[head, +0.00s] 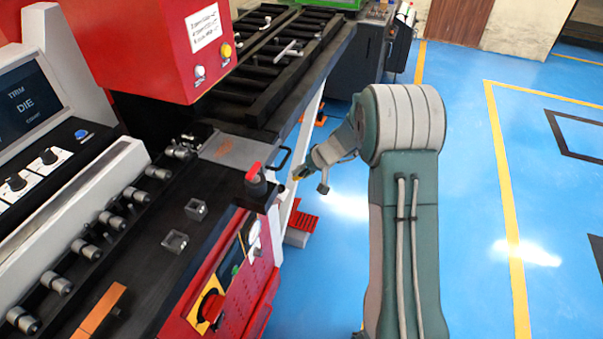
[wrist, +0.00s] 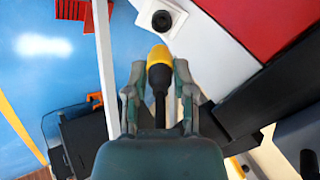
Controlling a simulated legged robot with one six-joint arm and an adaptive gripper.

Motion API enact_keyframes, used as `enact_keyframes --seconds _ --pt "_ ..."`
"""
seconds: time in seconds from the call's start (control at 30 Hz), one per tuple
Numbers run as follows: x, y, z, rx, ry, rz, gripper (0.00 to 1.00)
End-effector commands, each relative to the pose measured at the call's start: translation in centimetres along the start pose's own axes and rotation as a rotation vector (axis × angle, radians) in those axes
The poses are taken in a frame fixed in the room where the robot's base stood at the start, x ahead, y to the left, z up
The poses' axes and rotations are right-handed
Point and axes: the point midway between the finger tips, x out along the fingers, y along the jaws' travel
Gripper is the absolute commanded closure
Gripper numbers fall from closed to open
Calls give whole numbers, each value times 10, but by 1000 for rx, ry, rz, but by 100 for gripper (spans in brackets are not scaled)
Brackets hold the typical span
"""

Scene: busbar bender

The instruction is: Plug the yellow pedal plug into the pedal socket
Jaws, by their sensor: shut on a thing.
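In the wrist view the yellow plug (wrist: 159,57) with its black rear end sits between the two fingers of my gripper (wrist: 159,78), which is shut on it. In the head view my gripper (head: 304,173) is beside the machine's front corner, with a small bit of yellow plug (head: 297,178) showing.
A white post (wrist: 104,60) runs close left of the gripper. Open floor lies to the right.

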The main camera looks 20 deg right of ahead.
Motion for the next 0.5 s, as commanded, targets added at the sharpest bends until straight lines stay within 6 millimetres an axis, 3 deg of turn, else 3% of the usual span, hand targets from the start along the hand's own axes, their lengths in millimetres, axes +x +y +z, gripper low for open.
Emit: enact_keyframes --seconds 0.5 --pt "39 0 1 -1 -3 0 100"
